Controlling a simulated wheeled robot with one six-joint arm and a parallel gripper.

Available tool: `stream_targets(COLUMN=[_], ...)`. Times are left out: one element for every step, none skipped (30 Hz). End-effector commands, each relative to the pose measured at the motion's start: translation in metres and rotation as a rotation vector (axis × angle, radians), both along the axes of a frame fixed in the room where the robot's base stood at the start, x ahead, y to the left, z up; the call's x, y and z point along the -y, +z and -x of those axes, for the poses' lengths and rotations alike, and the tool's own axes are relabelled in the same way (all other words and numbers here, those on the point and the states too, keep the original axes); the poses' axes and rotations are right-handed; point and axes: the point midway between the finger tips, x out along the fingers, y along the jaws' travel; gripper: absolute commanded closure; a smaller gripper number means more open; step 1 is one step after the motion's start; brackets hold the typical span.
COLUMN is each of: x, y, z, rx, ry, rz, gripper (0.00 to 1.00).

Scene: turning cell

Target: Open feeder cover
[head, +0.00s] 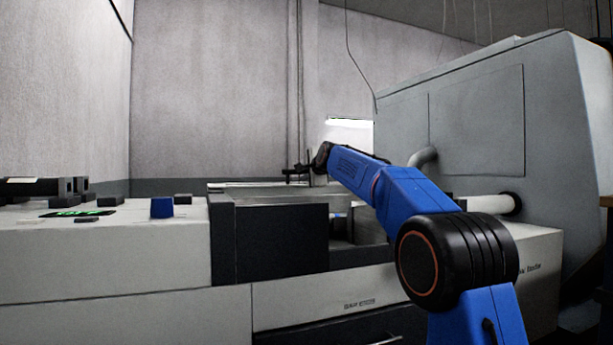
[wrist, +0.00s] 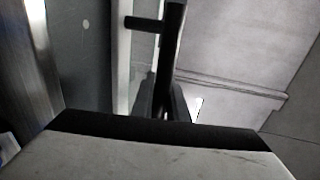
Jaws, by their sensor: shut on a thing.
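My gripper (head: 302,172) is at the end of my blue arm, above the middle of the long machine in the head view. In the wrist view my gripper (wrist: 163,105) is shut on a black bar handle (wrist: 170,50). A short black stub (wrist: 143,23) joins the handle to the pale edge of a grey panel (wrist: 85,60), which looks like the feeder cover. In the head view a thin, pale, flat edge (head: 245,185), perhaps part of the cover, lies left of my gripper. How far the cover stands open I cannot tell.
A dark box-shaped housing (head: 268,240) stands below my gripper. A pale machine top (head: 120,225) with a blue block (head: 162,207) lies to the left. A big grey cabinet (head: 475,120) with a pipe (head: 423,158) stands behind my arm. Open space lies above the machine.

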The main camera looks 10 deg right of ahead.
Motion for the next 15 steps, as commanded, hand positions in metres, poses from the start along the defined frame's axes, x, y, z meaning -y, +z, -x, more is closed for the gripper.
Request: stream_targets(x=[0.0003, 0.0002, 0.0003, 0.0003, 0.0003, 0.0003, 0.0002, 0.0002, 0.0002, 0.0002, 0.0002, 0.0002, 0.0002, 0.0002, 0.0001], y=[0.0000, 0.0000, -0.0001, -0.0002, -0.0002, -0.0002, -0.0003, -0.0003, -0.0003, -0.0003, -0.0003, -0.0003, -0.0004, -0.0003, -0.0003], z=[0.0000, 0.0000, 0.0001, 0.0001, 0.0001, 0.0001, 0.0001, 0.0002, 0.0001, 0.0002, 0.0002, 0.0002, 0.0002, 0.0002, 0.0002], rx=[0.000, 0.000, 0.000, 0.000, 0.000, 0.000, -0.001, -0.001, -0.001, -0.001, -0.001, -0.001, -0.001, -0.001, -0.001], ry=[0.000, 0.000, 0.000, 0.000, 0.000, 0.000, 0.000, 0.000, 0.000, 0.000, 0.000, 0.000, 0.000, 0.000, 0.000], rz=[0.000, 0.000, 0.000, 0.000, 0.000, 0.000, 0.000, 0.000, 0.000, 0.000, 0.000, 0.000, 0.000, 0.000, 0.000], gripper=[1.00, 1.00, 1.00, 1.00, 1.00, 1.00, 0.84, 0.79, 0.79, 0.79, 0.79, 0.79, 0.79, 0.79, 0.79])
